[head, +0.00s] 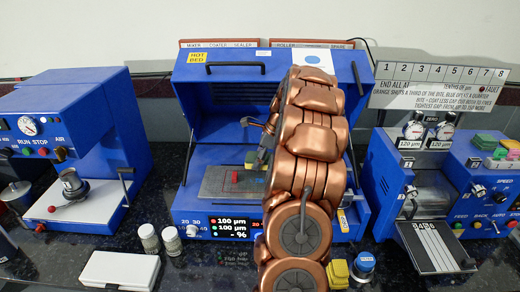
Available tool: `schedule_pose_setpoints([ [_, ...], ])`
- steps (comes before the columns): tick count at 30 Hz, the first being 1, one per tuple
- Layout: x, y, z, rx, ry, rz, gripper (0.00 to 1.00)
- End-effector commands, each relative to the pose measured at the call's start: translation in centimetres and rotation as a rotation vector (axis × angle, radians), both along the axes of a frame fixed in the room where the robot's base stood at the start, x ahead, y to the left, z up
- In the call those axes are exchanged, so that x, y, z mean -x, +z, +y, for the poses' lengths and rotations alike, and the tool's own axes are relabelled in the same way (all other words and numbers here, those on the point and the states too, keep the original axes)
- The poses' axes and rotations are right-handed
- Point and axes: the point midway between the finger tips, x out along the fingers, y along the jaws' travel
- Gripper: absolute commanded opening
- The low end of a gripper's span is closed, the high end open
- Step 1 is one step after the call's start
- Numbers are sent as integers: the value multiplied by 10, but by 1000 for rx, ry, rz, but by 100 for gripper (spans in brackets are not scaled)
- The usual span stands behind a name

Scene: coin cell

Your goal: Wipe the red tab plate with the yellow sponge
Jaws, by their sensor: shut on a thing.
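The plate with the red tab (216,187) is a flat grey plate on the bed of the open blue coater in the middle of the head view. Its small red tab (234,176) stands up near the middle. My gripper (255,159) is over the right part of the plate, partly hidden by my copper-coloured arm. It is shut on a small yellow piece (250,167), which looks like the yellow sponge. The piece is at or just above the plate; I cannot tell whether it touches. The plate's right end is hidden behind my arm.
Another yellow block (338,272) lies on the dark counter beside a blue-capped jar (363,264). Two small jars (148,238) and a white box (119,270) stand at front left. The coater's raised hood (235,95) is behind my gripper. Blue machines flank it.

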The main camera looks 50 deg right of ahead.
Motion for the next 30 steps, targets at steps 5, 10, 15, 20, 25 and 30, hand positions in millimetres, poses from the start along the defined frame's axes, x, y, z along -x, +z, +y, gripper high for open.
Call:
schedule_pose_setpoints([
  [5,-2,19,2,0,4,0,33],
  [10,-2,26,3,-1,6,1,33],
  [15,-2,26,4,-2,7,2,33],
  [20,-2,26,3,-1,6,1,33],
  [25,-2,26,3,-1,6,1,33],
  [30,-12,22,17,-3,89,2,33],
])
